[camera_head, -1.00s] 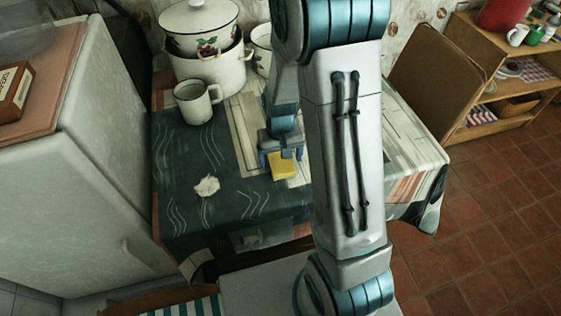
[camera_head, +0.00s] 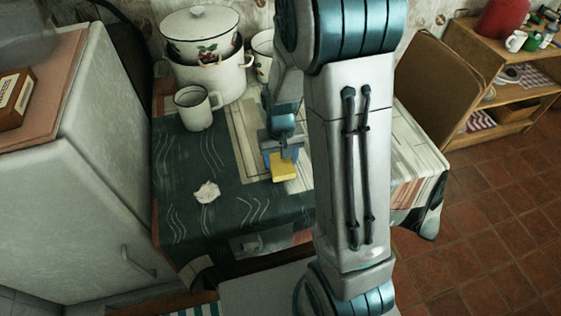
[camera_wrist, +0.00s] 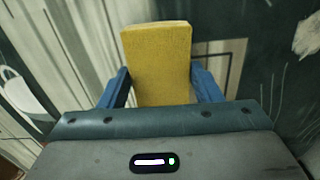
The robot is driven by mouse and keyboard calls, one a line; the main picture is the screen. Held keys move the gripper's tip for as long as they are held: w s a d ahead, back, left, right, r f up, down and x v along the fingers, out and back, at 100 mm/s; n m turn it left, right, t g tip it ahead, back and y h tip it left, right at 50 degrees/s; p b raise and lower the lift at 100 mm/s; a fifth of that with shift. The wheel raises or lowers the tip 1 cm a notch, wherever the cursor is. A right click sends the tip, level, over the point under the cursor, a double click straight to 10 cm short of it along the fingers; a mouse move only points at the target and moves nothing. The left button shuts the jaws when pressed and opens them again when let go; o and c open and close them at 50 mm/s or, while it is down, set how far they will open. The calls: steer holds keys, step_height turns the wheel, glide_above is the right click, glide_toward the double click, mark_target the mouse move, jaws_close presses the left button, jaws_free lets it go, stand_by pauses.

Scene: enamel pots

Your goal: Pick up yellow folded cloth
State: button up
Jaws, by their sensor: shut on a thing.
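The yellow folded cloth (camera_head: 284,172) is a small block-like pad between the fingers of my gripper (camera_head: 281,158), over the dark patterned tablecloth in the head view. In the wrist view the cloth (camera_wrist: 158,60) stands out from between the two blue fingers of my gripper (camera_wrist: 160,88). The fingers touch both its sides and are shut on it. I cannot tell for sure whether the cloth is clear of the table.
A white mug (camera_head: 196,107) and a large enamel pot (camera_head: 215,78) with a lidded pot (camera_head: 199,32) on it stand behind, at the left. A crumpled white piece (camera_head: 207,191) lies on the table (camera_head: 180,165). The front left of the table is mostly clear.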

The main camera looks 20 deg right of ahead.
step_height(320, 180, up, 2)
steer(key=shift+w, duration=0.1)
steer(key=w+d+r, duration=0.6)
steer(key=w+d, duration=0.1)
steer(key=d, duration=0.1)
steer(key=shift+w+d+r, duration=0.3)
steer(key=shift+w, duration=0.1)
steer(key=shift+o, duration=0.4)
steer(key=shift+r, duration=0.1)
